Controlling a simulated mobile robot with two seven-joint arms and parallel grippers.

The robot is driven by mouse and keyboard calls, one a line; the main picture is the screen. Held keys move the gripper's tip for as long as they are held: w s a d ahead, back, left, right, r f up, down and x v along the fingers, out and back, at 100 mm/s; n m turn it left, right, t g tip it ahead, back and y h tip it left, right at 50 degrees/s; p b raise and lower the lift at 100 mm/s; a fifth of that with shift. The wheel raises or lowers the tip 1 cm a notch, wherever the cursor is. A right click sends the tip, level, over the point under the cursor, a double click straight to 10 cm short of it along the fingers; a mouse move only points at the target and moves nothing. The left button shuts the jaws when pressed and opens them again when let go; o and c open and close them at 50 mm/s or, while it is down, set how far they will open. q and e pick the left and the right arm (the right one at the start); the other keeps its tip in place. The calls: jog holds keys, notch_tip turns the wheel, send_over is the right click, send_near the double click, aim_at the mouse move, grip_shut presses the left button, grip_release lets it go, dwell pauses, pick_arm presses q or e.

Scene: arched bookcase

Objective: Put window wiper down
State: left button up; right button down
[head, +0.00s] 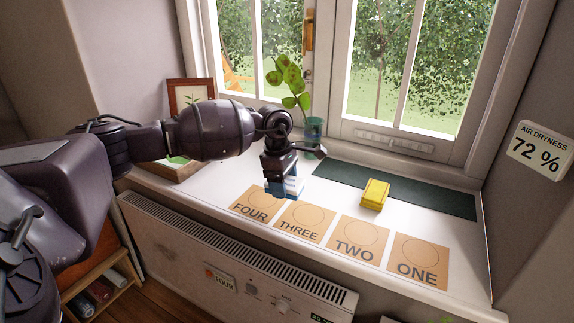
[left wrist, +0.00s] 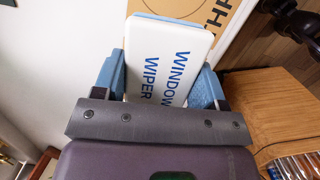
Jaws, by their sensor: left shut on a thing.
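The window wiper (left wrist: 165,50) is a white block with a light blue edge and blue "WINDOW WIPER" lettering. In the left wrist view my left gripper (left wrist: 160,82) is shut on it, with a blue finger on each side. In the head view my left gripper (head: 284,184) points down over the white windowsill (head: 330,187), just behind the FOUR and THREE cards. It hides most of the wiper there. Whether the wiper touches the sill cannot be told. My right gripper is not in view.
Cards FOUR (head: 252,210), THREE (head: 300,228), TWO (head: 356,250) and ONE (head: 418,273) lie along the sill's front. A yellow block (head: 375,194) lies by a dark green strip (head: 420,194). A potted plant (head: 313,128) stands behind my gripper. A heater (head: 240,260) is below.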

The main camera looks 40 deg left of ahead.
aim_at(284, 207)
pick_arm(q)
notch_tip(284, 207, down, 4)
jog(key=shift+f+b, duration=0.2)
jog(key=shift+b, duration=0.15)
jog(key=shift+f, duration=0.3)
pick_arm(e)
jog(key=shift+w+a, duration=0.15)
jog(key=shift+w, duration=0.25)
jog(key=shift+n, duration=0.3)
pick_arm(q)
jog(key=shift+f, duration=0.25)
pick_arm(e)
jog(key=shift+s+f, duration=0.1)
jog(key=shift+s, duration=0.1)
pick_arm(q)
jog(key=o, duration=1)
jog(key=shift+r, duration=0.1)
jog(key=shift+c, duration=0.2)
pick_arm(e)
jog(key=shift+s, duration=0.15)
